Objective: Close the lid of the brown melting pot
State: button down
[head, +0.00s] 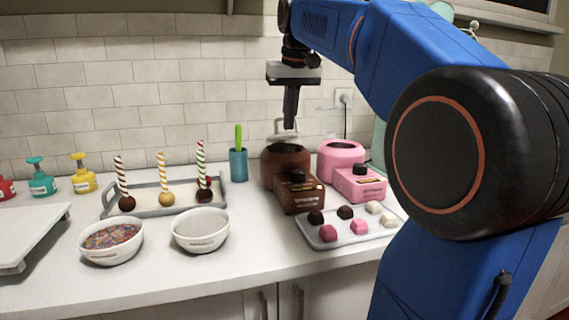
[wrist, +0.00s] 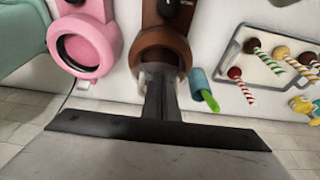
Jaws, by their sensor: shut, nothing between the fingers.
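The brown melting pot (head: 286,167) stands on the counter near the wall, with its control box (head: 299,196) in front. A pale, partly see-through lid (head: 284,136) shows raised above the back of the pot; my gripper partly hides it. My gripper (head: 290,124) points down above the pot, just at the lid's upper part. Its fingers are shut with nothing between them. In the wrist view the brown pot (wrist: 172,40) lies past my fingertips (wrist: 158,72), which cover part of its rim. I cannot tell whether the fingers touch the lid.
A pink melting pot (head: 342,157) stands close on the right, and a teal cup (head: 238,164) with a green tool on the left. A tray of sweets (head: 330,240) lies in front. Cake pops on a tray (head: 148,206) and two bowls (head: 200,238) are farther left.

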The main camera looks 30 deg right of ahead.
jog(key=v, duration=0.7)
jog(key=shift+s, duration=0.4)
jog(key=shift+a+r, duration=0.1)
jog(key=shift+g+y, duration=0.3)
jog(key=shift+g, duration=0.4)
jog(key=w, duration=0.2)
jog(key=w+d, duration=0.1)
jog(key=w, duration=0.2)
jog(key=shift+w+d, duration=0.3)
jog(key=shift+w, duration=0.05)
jog(key=shift+f, duration=3.05)
